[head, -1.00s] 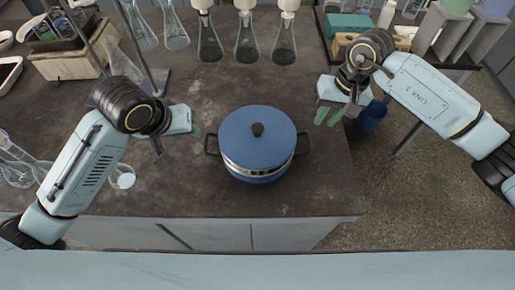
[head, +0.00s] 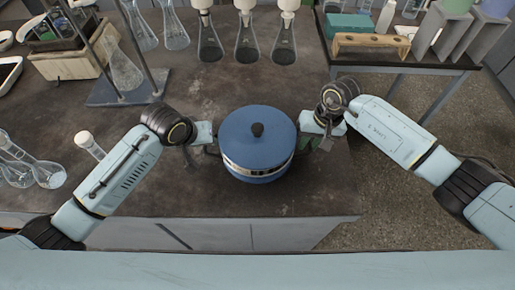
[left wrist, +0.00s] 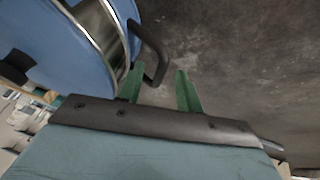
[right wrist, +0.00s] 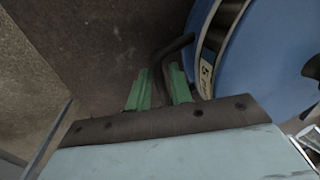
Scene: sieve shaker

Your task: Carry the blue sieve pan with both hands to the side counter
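The blue sieve pan (head: 258,145), with a lid, black knob and steel band, stands upright on the dark bench. It has a black handle on each side. My left gripper (head: 206,150) is at its left handle. In the left wrist view its green fingers (left wrist: 161,80) are apart, with the black handle (left wrist: 156,62) at their tips, nearer one finger. My right gripper (head: 321,139) is at the right handle. In the right wrist view its fingers (right wrist: 158,80) stand a little apart on either side of the handle (right wrist: 176,50). The pan also shows there (right wrist: 260,70).
Several flasks (head: 247,45) stand along the back of the bench (head: 250,205). A stand (head: 135,92) and a wooden box (head: 70,62) are at back left, glassware (head: 40,172) at left. A side counter (head: 400,60) with a wooden rack (head: 372,45) is at back right, across a floor gap.

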